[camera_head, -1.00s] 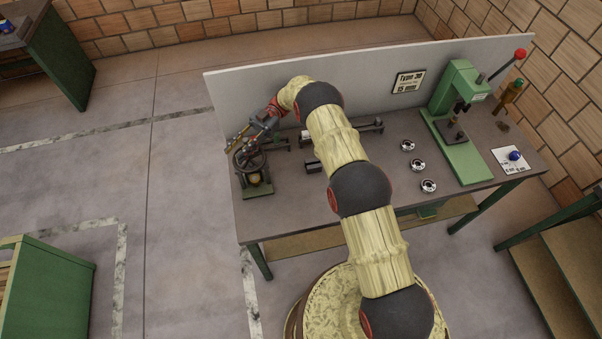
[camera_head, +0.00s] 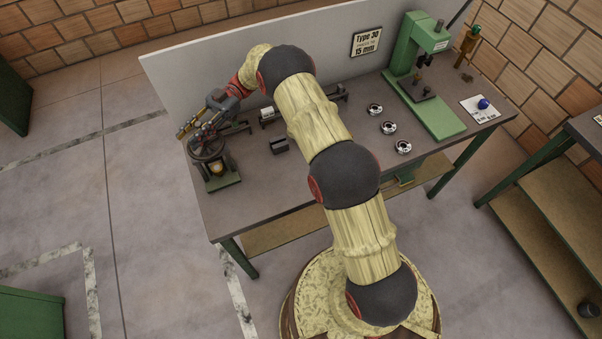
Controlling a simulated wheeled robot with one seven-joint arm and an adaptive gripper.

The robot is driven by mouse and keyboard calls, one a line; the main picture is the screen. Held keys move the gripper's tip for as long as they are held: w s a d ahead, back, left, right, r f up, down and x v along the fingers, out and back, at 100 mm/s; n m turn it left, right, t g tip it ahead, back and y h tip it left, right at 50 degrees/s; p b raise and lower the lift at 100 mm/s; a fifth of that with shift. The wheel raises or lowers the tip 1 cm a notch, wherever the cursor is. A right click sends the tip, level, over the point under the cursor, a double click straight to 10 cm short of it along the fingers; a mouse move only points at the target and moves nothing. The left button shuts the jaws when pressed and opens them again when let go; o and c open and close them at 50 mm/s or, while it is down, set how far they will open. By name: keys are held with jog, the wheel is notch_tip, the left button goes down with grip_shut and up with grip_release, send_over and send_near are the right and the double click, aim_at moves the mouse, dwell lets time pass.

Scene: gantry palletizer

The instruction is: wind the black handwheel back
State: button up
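The black handwheel (camera_head: 208,149) lies roughly flat on top of a small green-based stand (camera_head: 222,182) at the left end of the workbench. A round brass-coloured part shows under the wheel. My gripper (camera_head: 203,131) reaches in from the back right and is over the far side of the wheel's rim. Its dark fingers overlap the rim in this view, so I cannot tell whether they touch or grip it. Brass-coloured rods (camera_head: 184,131) show beside the gripper at the left.
The workbench (camera_head: 310,182) carries a dark block (camera_head: 279,146), several round silver-black pieces (camera_head: 388,128), a green press (camera_head: 425,90) and a blue button (camera_head: 483,104) on a white card. A grey back panel (camera_head: 175,75) stands behind. A shelf table (camera_head: 540,200) is at the right.

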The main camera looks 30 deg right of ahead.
jog(key=shift+w+d+f+m+t+y+b, duration=0.15)
jog(key=shift+m+t+y+b, duration=0.3)
jog(key=shift+b, duration=0.85)
jog(key=shift+f+m+t+y+b, duration=0.2)
jog(key=shift+t+b, duration=0.35)
jog(key=shift+b, duration=0.7)
